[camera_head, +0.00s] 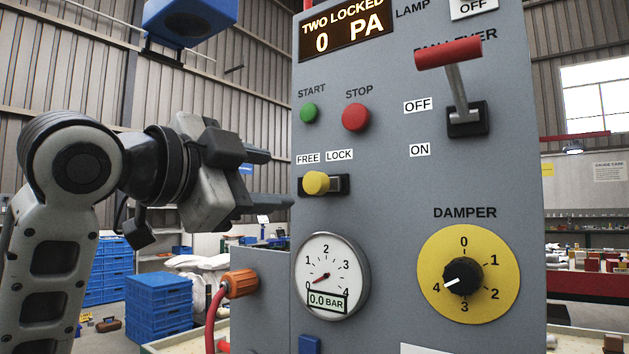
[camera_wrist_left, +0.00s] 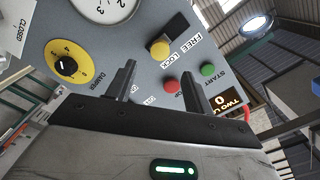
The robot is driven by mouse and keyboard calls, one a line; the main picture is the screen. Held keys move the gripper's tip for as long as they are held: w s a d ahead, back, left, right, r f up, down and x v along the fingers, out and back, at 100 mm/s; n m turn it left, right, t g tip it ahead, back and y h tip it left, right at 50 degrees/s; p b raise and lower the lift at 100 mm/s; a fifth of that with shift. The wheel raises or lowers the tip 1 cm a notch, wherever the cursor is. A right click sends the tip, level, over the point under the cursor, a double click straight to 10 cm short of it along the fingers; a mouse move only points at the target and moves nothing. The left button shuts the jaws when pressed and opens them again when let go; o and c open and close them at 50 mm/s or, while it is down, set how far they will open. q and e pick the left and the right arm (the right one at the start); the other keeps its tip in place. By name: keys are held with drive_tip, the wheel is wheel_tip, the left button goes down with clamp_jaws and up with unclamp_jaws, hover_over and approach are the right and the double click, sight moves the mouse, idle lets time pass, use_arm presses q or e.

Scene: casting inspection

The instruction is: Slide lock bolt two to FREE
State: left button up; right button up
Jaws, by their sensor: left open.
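The lock bolt is a yellow knob (camera_head: 316,183) in a short black slot (camera_head: 343,184) on the grey panel, under the FREE and LOCK labels. In the left wrist view the knob (camera_wrist_left: 160,48) sits at the LOCK end, with bare slot (camera_wrist_left: 180,25) toward FREE. The lit display (camera_head: 345,32) reads "TWO LOCKED" and "0 PA". My left gripper (camera_head: 279,179) is open and empty, left of the knob and apart from it, its fingers toward the panel. In the wrist view, its fingers (camera_wrist_left: 158,73) stand apart with the panel beyond. My right gripper is not in view.
Above the bolt are the green START button (camera_head: 309,113) and red STOP button (camera_head: 356,117). A pressure gauge (camera_head: 331,275) is below it. A red-handled lever (camera_head: 448,53) and yellow damper dial (camera_head: 468,273) are to the right. An orange hose fitting (camera_head: 241,283) is at lower left.

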sight(311, 183)
use_arm(q)
drive_tip(key=p+x, duration=0.1)
drive_tip(key=x, duration=0.8)
drive_tip(key=shift+w+d, duration=0.15)
drive_tip(key=shift+w, duration=0.05)
drive_tip(key=shift+w+d+p, duration=0.3)
drive_tip(key=shift+w, duration=0.05)
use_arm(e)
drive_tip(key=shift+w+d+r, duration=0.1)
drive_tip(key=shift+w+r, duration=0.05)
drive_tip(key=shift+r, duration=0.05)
